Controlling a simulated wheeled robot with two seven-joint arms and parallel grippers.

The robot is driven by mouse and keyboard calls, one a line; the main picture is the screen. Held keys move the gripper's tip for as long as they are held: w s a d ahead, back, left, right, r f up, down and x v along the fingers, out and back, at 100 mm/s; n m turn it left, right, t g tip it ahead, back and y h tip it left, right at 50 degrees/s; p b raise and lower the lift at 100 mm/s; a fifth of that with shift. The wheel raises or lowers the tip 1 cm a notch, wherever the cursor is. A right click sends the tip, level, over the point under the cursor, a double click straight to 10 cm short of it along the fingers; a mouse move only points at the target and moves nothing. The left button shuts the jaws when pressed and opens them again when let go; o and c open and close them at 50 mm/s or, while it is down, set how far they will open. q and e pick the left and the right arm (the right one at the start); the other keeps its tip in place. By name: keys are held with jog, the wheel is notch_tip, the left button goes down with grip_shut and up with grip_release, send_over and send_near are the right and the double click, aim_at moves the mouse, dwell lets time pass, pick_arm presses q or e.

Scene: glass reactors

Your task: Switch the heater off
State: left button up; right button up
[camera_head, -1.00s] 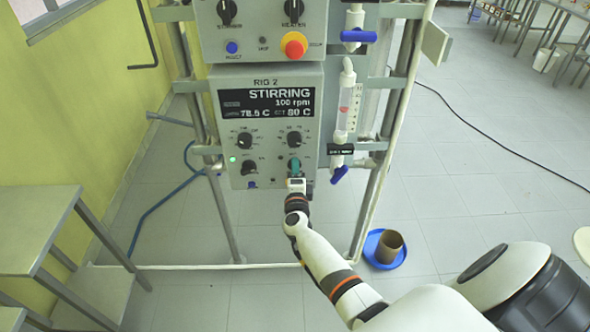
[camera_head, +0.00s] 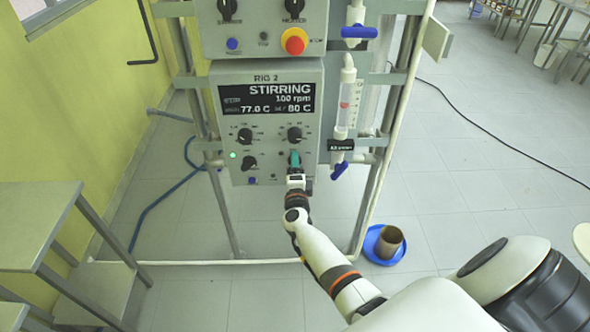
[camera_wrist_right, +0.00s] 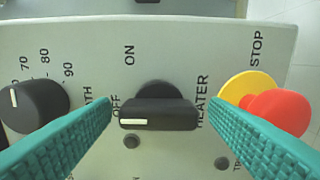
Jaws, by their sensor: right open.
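The heater knob (camera_wrist_right: 158,116) is black, with a white mark at its left end beside the OFF label in the right wrist view. The ON label stands farther up. My right gripper (camera_wrist_right: 160,112) is open, its teal fingers either side of the knob with small gaps. In the head view my right gripper (camera_head: 295,160) is at the lower right of the Rig 2 control box (camera_head: 266,100) and hides that knob. The display (camera_head: 266,98) reads STIRRING, 100 rpm, 77.0 C and SET 80 C. My left gripper is not in view.
A red stop button (camera_wrist_right: 280,110) with a yellow collar sits close to the right finger. Another knob (camera_wrist_right: 33,107) lies left. An upper control box (camera_head: 262,30) hangs above, glassware (camera_head: 346,100) beside. A blue dish with a brown pot (camera_head: 390,243) is on the floor.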

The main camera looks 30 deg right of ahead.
jog(key=v, duration=1.2)
jog(key=shift+b, duration=0.4)
jog(key=shift+s, duration=0.1)
jog(key=s+a+f+n+y, duration=0.2)
jog(key=a+f+n+y, duration=0.1)
jog(key=f+n, duration=0.3)
jog(key=s+a+f+n+y, duration=0.1)
jog(key=a+f+n+y, duration=0.25)
jog(key=f, duration=0.45)
jog(key=s+a+f+n+g+y, duration=0.2)
jog(key=s+a+f+n+g, duration=0.15)
jog(key=s+f, duration=0.35)
jog(key=s+a+f+n+g+y, duration=0.2)
jog(key=s+f+n, duration=0.2)
jog(key=f, duration=0.4)
jog(key=s+d+f+n+g, duration=0.1)
jog(key=s+f+n+g, duration=0.2)
jog(key=s, duration=0.6)
jog(key=s+d+f+n+g, duration=0.2)
jog(key=s+f, duration=0.4)
jog(key=s, duration=0.4)
jog(key=s+d+f+n+g, duration=0.1)
jog(key=s+f+n+g, duration=0.2)
jog(key=s, duration=0.7)
jog(key=shift+d+f+n+g+h, duration=0.2)
jog(key=shift+f+n+g+h, duration=0.2)
jog(key=shift+f+n, duration=0.5)
jog(key=shift+r, duration=0.1)
